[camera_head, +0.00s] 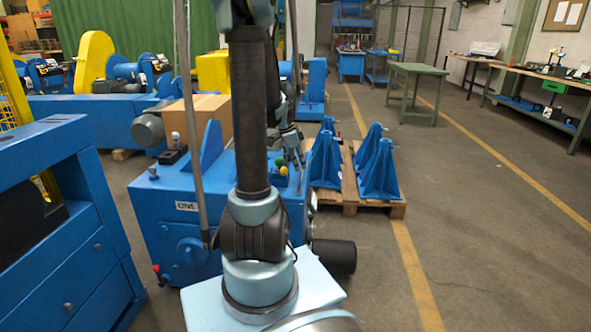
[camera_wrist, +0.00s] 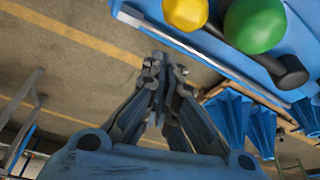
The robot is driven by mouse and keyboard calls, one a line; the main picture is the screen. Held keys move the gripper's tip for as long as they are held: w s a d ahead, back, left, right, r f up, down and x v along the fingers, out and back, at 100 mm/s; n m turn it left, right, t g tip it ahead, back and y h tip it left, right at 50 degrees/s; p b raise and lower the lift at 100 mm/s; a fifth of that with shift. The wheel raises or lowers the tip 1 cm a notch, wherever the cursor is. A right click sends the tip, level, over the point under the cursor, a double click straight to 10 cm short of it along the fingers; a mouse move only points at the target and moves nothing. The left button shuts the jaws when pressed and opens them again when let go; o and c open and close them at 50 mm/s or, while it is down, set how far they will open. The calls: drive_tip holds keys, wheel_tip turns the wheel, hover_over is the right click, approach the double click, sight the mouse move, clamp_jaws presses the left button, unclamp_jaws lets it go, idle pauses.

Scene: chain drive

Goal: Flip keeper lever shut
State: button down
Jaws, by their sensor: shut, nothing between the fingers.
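My gripper (camera_wrist: 160,68) is shut and empty in the wrist view, its fingertips together beside the edge of a blue machine. In the head view my gripper (camera_head: 298,163) is at the right end of the blue machine (camera_head: 160,212), partly behind my arm. A yellow ball knob (camera_wrist: 185,12) and a green ball knob (camera_wrist: 255,24) are to the right of the fingertips. A dark lever with a rounded end (camera_wrist: 292,72) lies beside them, apart from the fingers. I cannot tell which of these parts is the keeper lever.
A grey bar (camera_wrist: 180,42) runs along the machine's edge. Blue brackets (camera_head: 380,170) stand on a wooden pallet (camera_head: 350,194) to the right. A cardboard box (camera_head: 205,115) is behind the machine. Open floor (camera_head: 480,220) extends at right.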

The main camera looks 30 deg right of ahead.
drive_tip(key=v, duration=0.8)
drive_tip(key=shift+r, duration=0.1)
idle(0.3)
